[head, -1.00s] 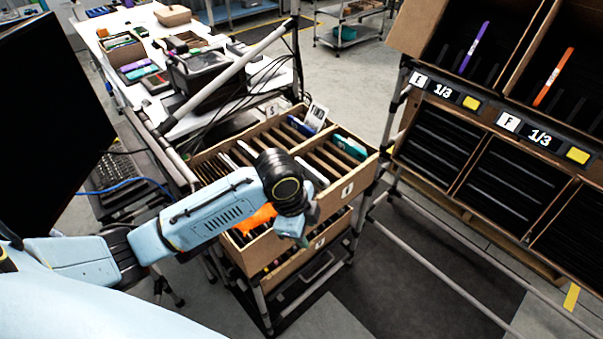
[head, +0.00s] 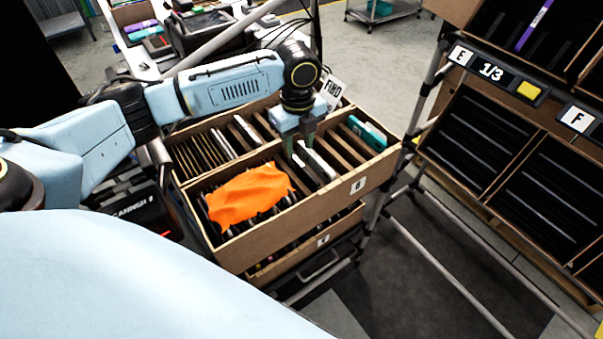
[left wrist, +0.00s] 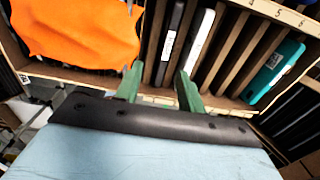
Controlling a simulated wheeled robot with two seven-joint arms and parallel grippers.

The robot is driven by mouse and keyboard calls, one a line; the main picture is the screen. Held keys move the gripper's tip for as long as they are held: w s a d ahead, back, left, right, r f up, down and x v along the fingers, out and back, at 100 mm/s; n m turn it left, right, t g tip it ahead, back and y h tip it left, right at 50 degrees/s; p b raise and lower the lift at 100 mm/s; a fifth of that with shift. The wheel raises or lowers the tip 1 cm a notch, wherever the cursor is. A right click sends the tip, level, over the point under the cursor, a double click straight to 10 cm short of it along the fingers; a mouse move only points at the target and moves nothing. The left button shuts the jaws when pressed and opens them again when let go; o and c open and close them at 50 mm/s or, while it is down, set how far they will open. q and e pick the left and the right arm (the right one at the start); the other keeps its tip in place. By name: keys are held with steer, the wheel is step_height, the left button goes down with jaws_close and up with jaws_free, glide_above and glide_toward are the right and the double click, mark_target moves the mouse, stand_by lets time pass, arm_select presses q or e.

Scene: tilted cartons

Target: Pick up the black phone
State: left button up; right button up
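A black phone (left wrist: 171,42) with a small white label stands in a slot of the upper cardboard carton (head: 340,191), beside a white-edged phone (left wrist: 200,40). In the head view, a dark slim item (head: 303,170) and the white-edged one (head: 318,161) show just below my left gripper (head: 298,147). The left gripper is open and empty, with its green fingers pointing down. In the left wrist view, the fingers (left wrist: 158,88) are spread near the lower ends of the slots, and the black phone lies between their lines. I cannot tell whether they touch anything. My right gripper is out of view.
An orange cloth (head: 250,193) lies over slots at the carton's left. A teal item (head: 367,132) stands in a right slot. A lower carton (head: 335,232) sits beneath. A rack with black bins (head: 478,130) stands at right, and a metal post (head: 377,200) rises nearby.

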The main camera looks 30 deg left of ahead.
mark_target(301, 164)
arm_select(q)
step_height(301, 164, down, 2)
steer(key=shift+w+f, duration=0.1)
steer(key=shift+f, duration=0.1)
steer(key=f, duration=0.1)
steer(key=f+b, duration=0.1)
steer(key=f, duration=0.1)
steer(key=shift+w+f, duration=0.3)
steer(key=shift+w, duration=0.1)
steer(key=shift+f, duration=0.5)
jaws_close()
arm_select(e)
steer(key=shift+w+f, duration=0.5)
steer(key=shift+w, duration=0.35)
